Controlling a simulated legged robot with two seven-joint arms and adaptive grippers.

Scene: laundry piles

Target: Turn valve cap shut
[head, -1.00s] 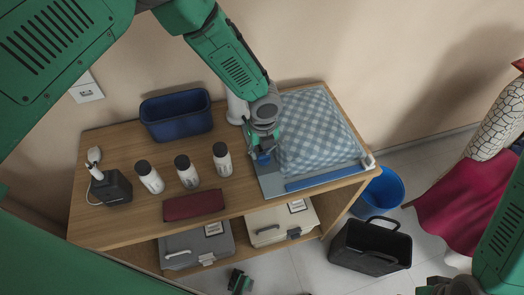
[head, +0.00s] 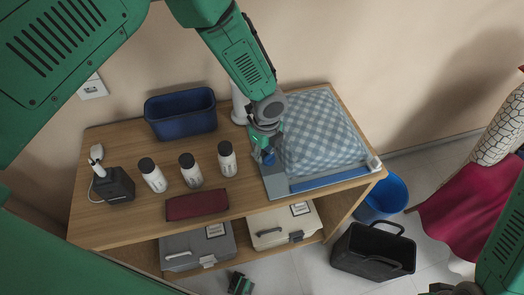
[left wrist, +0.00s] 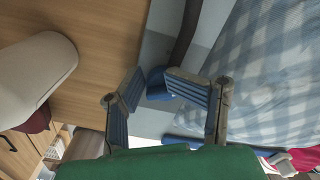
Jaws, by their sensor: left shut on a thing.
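The blue valve cap (head: 269,157) sits at the left edge of a blue-and-white checked bag (head: 320,130), over a grey base strip. My left gripper (head: 264,147) reaches down onto it from above. In the left wrist view the cap (left wrist: 157,86) shows between the two ribbed fingertips of the left gripper (left wrist: 150,84), which is shut on it. The fingers hide part of the cap, so I cannot tell how far it is turned. A dark curved strip (left wrist: 186,35) runs up from beside the cap.
A wooden table (head: 120,228) bears a navy bin (head: 180,115), several white bottles (head: 190,170), a folded maroon cloth (head: 197,205) and a black box (head: 115,185). A white cylinder (head: 239,105) stands close behind my left gripper. A blue bucket (head: 385,195) and black basket (head: 372,250) stand right.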

